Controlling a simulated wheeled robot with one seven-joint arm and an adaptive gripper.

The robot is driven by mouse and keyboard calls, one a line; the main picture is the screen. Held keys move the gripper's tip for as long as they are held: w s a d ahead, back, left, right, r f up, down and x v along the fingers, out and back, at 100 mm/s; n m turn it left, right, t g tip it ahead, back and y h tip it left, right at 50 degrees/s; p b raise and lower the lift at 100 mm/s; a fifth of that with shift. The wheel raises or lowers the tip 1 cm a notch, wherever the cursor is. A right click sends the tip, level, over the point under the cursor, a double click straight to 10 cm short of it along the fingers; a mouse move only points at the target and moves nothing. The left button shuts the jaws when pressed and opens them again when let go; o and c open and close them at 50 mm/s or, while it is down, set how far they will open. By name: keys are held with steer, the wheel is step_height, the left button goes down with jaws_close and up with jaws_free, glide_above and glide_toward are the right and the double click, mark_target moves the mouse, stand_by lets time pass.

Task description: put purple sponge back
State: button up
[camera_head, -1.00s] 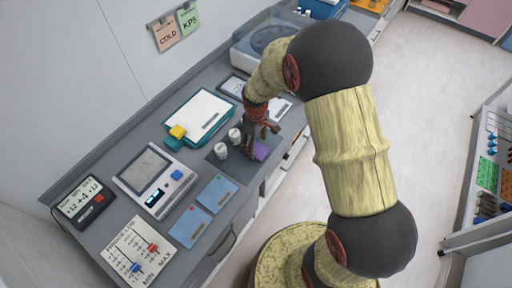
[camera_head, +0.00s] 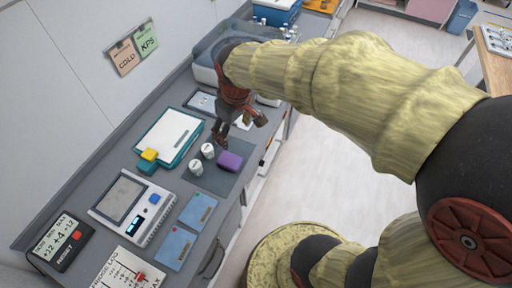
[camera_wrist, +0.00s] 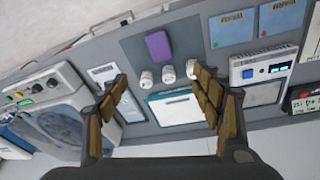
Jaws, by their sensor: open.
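The purple sponge (camera_head: 230,161) lies on a dark grey mat (camera_head: 222,182), near the counter's front edge and beside small white jars (camera_head: 208,151). It also shows in the wrist view (camera_wrist: 158,46), at upper centre on the mat (camera_wrist: 192,34). My gripper (camera_head: 241,127) is open and empty, above the counter and higher than the sponge in the head view. In the wrist view my fingers (camera_wrist: 160,82) are spread wide, with the sponge beyond the gap between them and not touched.
Blue cards (camera_head: 198,210) and a grey device with a screen (camera_head: 124,199) lie towards the front left. A white machine with a clear lid (camera_head: 213,53) stands at the back.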

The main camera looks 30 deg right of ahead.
steer(key=s+r+m+t, duration=0.1)
steer(key=s+r+m, duration=0.1)
steer(key=s+r, duration=0.2)
steer(key=s+r+m+t, duration=0.2)
steer(key=s+r, duration=0.2)
steer(key=s, duration=0.6)
steer(key=shift+s, duration=0.15)
